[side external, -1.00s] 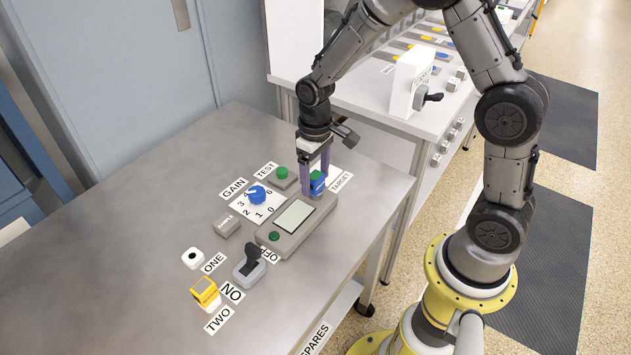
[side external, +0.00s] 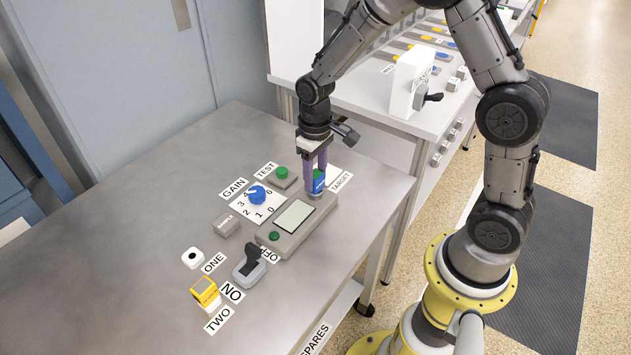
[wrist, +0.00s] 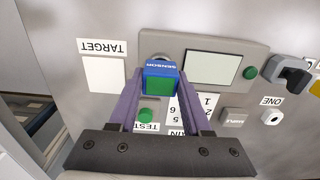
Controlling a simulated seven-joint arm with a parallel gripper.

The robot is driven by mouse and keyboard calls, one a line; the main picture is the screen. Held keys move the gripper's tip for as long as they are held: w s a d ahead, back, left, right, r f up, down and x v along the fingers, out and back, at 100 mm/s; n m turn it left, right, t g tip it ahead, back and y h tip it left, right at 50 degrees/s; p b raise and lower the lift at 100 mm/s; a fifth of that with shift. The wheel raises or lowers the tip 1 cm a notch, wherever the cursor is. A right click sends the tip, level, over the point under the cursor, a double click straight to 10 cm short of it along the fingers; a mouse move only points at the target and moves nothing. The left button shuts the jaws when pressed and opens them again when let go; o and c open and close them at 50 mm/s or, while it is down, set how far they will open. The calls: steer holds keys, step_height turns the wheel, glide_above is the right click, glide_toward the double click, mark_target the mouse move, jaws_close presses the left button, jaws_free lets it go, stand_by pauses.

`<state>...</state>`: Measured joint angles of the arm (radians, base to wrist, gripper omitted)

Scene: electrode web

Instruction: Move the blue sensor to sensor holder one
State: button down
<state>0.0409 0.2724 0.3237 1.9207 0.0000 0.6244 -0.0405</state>
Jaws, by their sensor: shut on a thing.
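The blue sensor (side external: 319,181) has a green face and sits upright at the back end of the grey meter box; the wrist view shows its "SENSOR" label and green face (wrist: 159,84). My gripper (side external: 316,188) points down with its purple fingers shut on the sensor, one on each side. I cannot tell whether the sensor's base still touches the box. Sensor holder one (side external: 192,257) is a small white block with a dark hole, empty, beside the "ONE" label; it also shows in the wrist view (wrist: 272,117). My gripper is well behind and to the right of it.
The meter box (side external: 268,241) has a screen and green button. A yellow sensor (side external: 205,290) stands in the holder by "TWO". A black-handled switch (side external: 250,264), blue gain knob (side external: 257,196), green test button (side external: 282,174) and grey block (side external: 227,226) are nearby. The table's left is clear.

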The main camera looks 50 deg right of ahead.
mark_target(316, 175)
steer(key=shift+r, duration=0.55)
steer(key=shift+r, duration=1.25)
